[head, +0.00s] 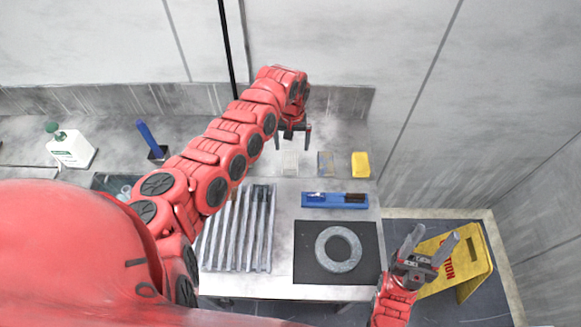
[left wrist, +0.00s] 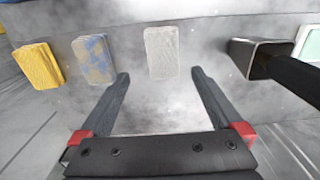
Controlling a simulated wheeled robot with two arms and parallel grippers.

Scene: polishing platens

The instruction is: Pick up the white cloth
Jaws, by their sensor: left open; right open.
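The white cloth (head: 289,163) is a small pale block-like piece lying flat on the grey table. In the left wrist view the white cloth (left wrist: 161,53) lies just beyond the fingertips, roughly centred between them. My left gripper (head: 294,134) is open and empty, and shows just above the cloth in the head picture. Its two fingers also show spread apart in the left wrist view (left wrist: 160,76). My right gripper (head: 432,238) is open and empty, at the table's right side near the yellow caution sign.
A blue-and-tan cloth (head: 326,164) and a yellow cloth (head: 360,165) lie right of the white one. A blue tray (head: 312,201) with brushes, a grey ring (head: 338,249) on a black mat and metal bars (head: 264,235) lie nearer. A yellow caution sign (head: 470,258) stands at right.

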